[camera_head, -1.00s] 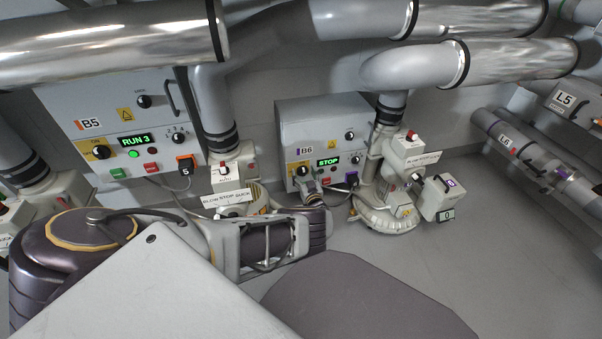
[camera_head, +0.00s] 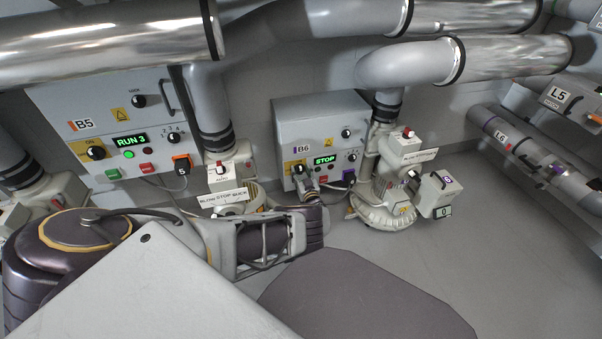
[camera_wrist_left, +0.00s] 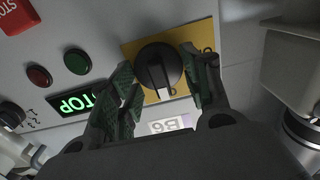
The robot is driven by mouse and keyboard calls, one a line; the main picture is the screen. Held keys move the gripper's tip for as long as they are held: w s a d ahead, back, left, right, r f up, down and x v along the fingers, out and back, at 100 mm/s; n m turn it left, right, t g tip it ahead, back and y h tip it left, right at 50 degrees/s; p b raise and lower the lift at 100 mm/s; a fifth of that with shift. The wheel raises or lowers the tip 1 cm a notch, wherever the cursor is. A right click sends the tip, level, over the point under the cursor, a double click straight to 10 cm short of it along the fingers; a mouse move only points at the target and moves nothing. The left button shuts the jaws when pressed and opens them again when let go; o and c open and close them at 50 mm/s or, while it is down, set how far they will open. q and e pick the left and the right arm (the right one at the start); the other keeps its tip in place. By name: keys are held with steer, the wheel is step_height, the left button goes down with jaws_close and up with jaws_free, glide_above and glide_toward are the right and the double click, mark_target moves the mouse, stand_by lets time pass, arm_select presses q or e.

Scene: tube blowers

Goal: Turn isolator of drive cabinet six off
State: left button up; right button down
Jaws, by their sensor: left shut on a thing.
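Drive cabinet B6 (camera_head: 320,112) is a grey box on the wall with a green STOP display (camera_head: 325,160). Its isolator is a round black knob (camera_wrist_left: 157,72) on a yellow plate (camera_wrist_left: 134,53) in the left wrist view. The white mark on the knob points towards the plate edge nearest the B6 label (camera_wrist_left: 172,124). My left gripper (camera_wrist_left: 160,78) has its fingers on both sides of the knob and is shut on it. In the head view my left gripper (camera_head: 304,180) partly covers the isolator. My right gripper is not in view.
Cabinet B5 (camera_head: 95,100), showing RUN 3, is on the left. A blower (camera_head: 385,205) under a pipe stands just right of B6. Large pipes (camera_head: 300,25) run overhead. Open grey floor (camera_head: 500,240) lies to the right.

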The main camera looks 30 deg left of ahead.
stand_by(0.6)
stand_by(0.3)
arm_select(q)
steer(key=o, duration=0.9)
steer(key=shift+o, duration=0.4)
steer(key=shift+s+d, duration=0.1)
